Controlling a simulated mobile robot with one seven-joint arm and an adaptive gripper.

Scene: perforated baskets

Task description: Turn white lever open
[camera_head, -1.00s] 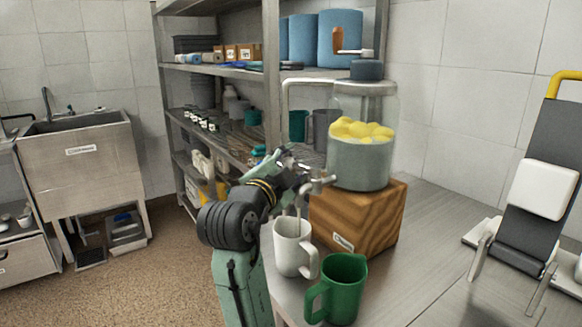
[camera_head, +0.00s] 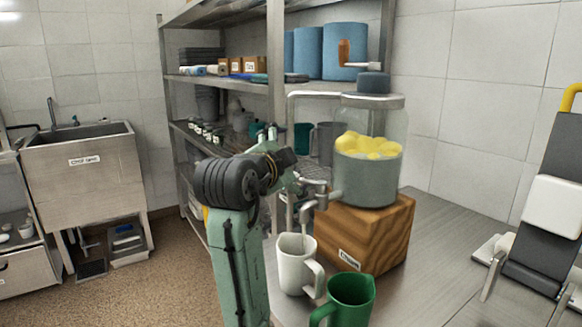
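A clear glass drink dispenser (camera_head: 368,180) with yellow fruit inside stands on a wooden block (camera_head: 385,235). Its metal tap (camera_head: 322,197) sticks out to the left, above a white mug (camera_head: 293,268). A distinct white lever on the tap is too small to make out. My gripper (camera_head: 306,188) is at the tap's left end, pointing right. Its fingers overlap the tap, so I cannot tell whether they touch it or how far they are open. A green mug (camera_head: 350,300) stands in front of the block, right of the white mug.
The block and mugs stand on a metal table (camera_head: 440,225) with free room to the right. A metal shelf rack (camera_head: 277,100) stands behind my arm. A black stand with a white pad (camera_head: 552,205) is at the right, and a sink (camera_head: 85,140) at the far left.

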